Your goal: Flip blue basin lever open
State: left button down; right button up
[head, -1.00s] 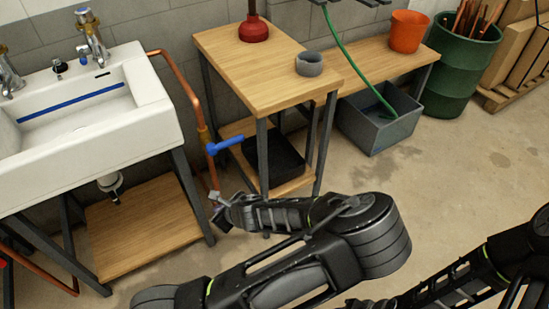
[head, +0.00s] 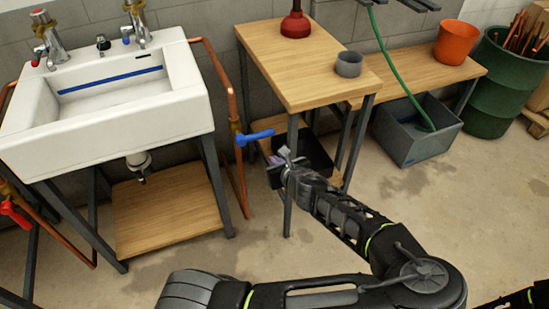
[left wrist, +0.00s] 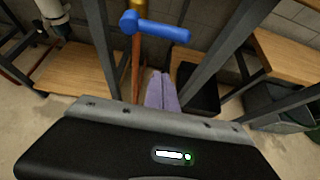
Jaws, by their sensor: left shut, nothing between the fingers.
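The blue lever (head: 254,137) sits on a brass valve in the copper pipe (head: 232,85) to the right of the white basin (head: 150,115). It sticks out sideways to the right, across the pipe. In the left wrist view the blue lever (left wrist: 155,27) lies at the top, beyond my fingertips. My left gripper (head: 281,157) is shut and empty, just right of and slightly below the lever's free end in the head view. Its pale purple fingers (left wrist: 161,90) are together in the wrist view, with a visible gap to the lever. My right gripper is not in view.
A wooden table (head: 300,60) with dark legs stands right of the valve, holding a red plunger (head: 295,22) and a grey cup (head: 348,64). A black tray (head: 318,160) sits below. A red lever (head: 15,212) is at far left.

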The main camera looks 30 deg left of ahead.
aim_at(256, 136)
pick_arm(q)
jog(key=b+x, duration=0.1)
jog(key=x, duration=0.7)
jog(key=r, duration=0.2)
jog(key=a+r, duration=0.1)
jog(key=shift+w+r, duration=0.35)
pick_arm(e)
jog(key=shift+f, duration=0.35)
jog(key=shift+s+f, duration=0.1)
pick_arm(q)
jog(key=shift+r+n+t, duration=0.15)
jog(key=shift+n+t, duration=0.25)
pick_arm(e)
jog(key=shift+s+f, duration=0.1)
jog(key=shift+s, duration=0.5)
pick_arm(q)
jog(key=shift+h, duration=0.3)
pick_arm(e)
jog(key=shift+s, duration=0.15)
